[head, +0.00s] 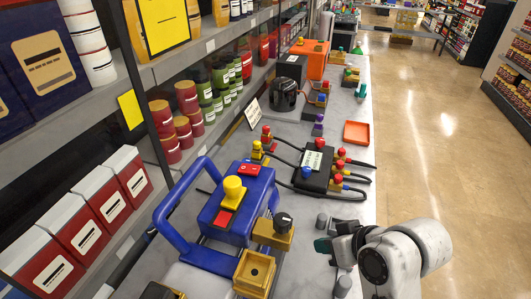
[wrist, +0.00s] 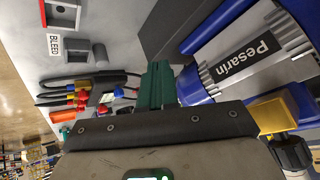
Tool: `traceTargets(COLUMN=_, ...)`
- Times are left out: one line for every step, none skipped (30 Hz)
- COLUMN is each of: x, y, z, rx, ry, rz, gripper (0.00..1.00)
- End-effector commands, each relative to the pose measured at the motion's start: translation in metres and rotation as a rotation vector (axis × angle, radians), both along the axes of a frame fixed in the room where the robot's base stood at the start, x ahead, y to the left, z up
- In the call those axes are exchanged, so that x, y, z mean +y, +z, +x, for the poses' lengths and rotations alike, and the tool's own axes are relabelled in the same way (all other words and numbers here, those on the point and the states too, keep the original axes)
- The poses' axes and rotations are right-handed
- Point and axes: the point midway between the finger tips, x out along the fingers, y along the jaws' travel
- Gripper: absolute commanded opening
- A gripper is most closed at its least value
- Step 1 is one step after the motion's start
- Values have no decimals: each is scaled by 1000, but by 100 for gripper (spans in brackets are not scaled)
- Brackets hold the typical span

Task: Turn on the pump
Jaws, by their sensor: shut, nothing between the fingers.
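The vacuum pump (head: 232,210) is a blue body with a blue carrying handle at the lower middle of the head view. On its top are a yellow knob (head: 233,188), a red patch (head: 224,218) and a second red part (head: 250,169); I cannot tell which is the switch. In the wrist view the pump's ribbed body (wrist: 240,60) reads "Pesarin". My gripper (head: 323,245) has teal fingers and is right of the pump, apart from it. In the wrist view my gripper (wrist: 157,84) is shut and empty, with the pump to its right.
A black manifold (head: 316,166) with hoses and coloured valves lies behind my gripper. An orange tray (head: 357,132) sits farther back. Shelves with boxes (head: 100,210) line the left; open floor (head: 440,150) is at right.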

Motion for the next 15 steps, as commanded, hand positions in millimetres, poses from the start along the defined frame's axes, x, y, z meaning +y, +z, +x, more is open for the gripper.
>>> traceTargets(x=7, y=19, z=16, rx=-30, ry=40, rz=12, gripper=0)
traceTargets(x=12, y=29, z=23, rx=-44, ry=66, rz=19, gripper=0)
traceTargets(x=18, y=41, z=33, rx=-62, ry=99, rz=27, gripper=0)
traceTargets(x=23, y=51, z=39, rx=-74, ry=125, rz=31, gripper=0)
traceTargets(x=27, y=60, z=45, rx=-85, ry=151, rz=34, gripper=0)
traceTargets(x=33, y=72, z=52, rx=-100, ry=189, rz=36, gripper=0)
traceTargets(x=36, y=81, z=58, rx=-110, ry=215, rz=37, gripper=0)
traceTargets(x=40, y=91, z=63, rx=-120, ry=242, rz=37, gripper=0)
traceTargets(x=45, y=103, z=68, rx=-132, ry=278, rz=35, gripper=0)
traceTargets(x=48, y=112, z=72, rx=-139, ry=306, rz=33, gripper=0)
traceTargets(x=51, y=121, z=76, rx=-147, ry=334, rz=30, gripper=0)
traceTargets(x=55, y=133, z=80, rx=-157, ry=368, rz=23, gripper=0)
traceTargets(x=58, y=142, z=83, rx=-164, ry=396, rz=18, gripper=0)
traceTargets(x=59, y=151, z=86, rx=-169, ry=422, rz=11, gripper=0)
traceTargets(x=63, y=163, z=89, rx=-177, ry=458, rz=1, gripper=0)
